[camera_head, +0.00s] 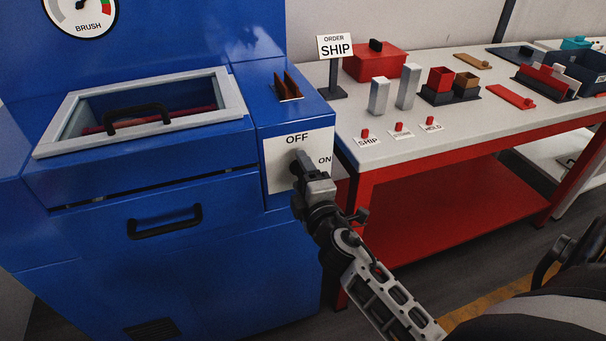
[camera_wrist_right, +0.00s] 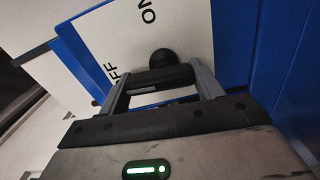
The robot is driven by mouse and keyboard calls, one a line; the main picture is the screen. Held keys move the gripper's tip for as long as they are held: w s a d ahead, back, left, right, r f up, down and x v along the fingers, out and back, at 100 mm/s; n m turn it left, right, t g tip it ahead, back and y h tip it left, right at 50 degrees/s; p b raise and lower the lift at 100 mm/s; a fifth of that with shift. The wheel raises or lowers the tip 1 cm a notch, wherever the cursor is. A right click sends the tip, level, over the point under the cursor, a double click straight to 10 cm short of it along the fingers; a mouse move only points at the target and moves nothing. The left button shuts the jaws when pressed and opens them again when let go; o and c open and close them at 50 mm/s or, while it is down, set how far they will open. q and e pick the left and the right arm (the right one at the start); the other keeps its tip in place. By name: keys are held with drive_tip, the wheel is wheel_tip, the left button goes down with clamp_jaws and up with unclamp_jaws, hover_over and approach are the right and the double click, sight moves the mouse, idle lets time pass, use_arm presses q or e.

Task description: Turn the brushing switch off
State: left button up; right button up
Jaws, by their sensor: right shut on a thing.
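The brushing switch has a white plate (camera_head: 278,178) on the front of the blue machine, with OFF printed at its top and ON at its right. The plate also shows, rotated, in the right wrist view (camera_wrist_right: 185,30). My right gripper (camera_head: 304,170) is at the plate, just below the word OFF, and hides part of the switch. In the right wrist view my right gripper (camera_wrist_right: 163,85) is shut on the dark switch handle (camera_wrist_right: 160,79), with a round black knob (camera_wrist_right: 165,60) just beyond it. Which label the handle points to I cannot tell. My left gripper is not in view.
The blue machine (camera_head: 220,250) has a BRUSH gauge (camera_head: 82,12), a framed hatch (camera_head: 48,132) and a black front handle (camera_head: 164,221). A red-framed table (camera_head: 440,150) stands close at the right, bearing an ORDER SHIP sign (camera_head: 336,46), blocks and trays.

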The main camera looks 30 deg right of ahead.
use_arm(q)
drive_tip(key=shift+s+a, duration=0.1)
use_arm(e)
drive_tip(key=shift+n, duration=0.6)
drive_tip(key=o, duration=1)
drive_tip(key=shift+s+a, duration=0.15)
drive_tip(key=shift+s, duration=0.15)
use_arm(q)
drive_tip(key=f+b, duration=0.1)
drive_tip(key=b, duration=0.1)
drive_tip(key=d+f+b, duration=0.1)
drive_tip(key=b, duration=0.2)
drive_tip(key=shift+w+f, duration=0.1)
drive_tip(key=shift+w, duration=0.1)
use_arm(e)
drive_tip(key=v, duration=1.5)
drive_tip(key=shift+s, duration=0.15)
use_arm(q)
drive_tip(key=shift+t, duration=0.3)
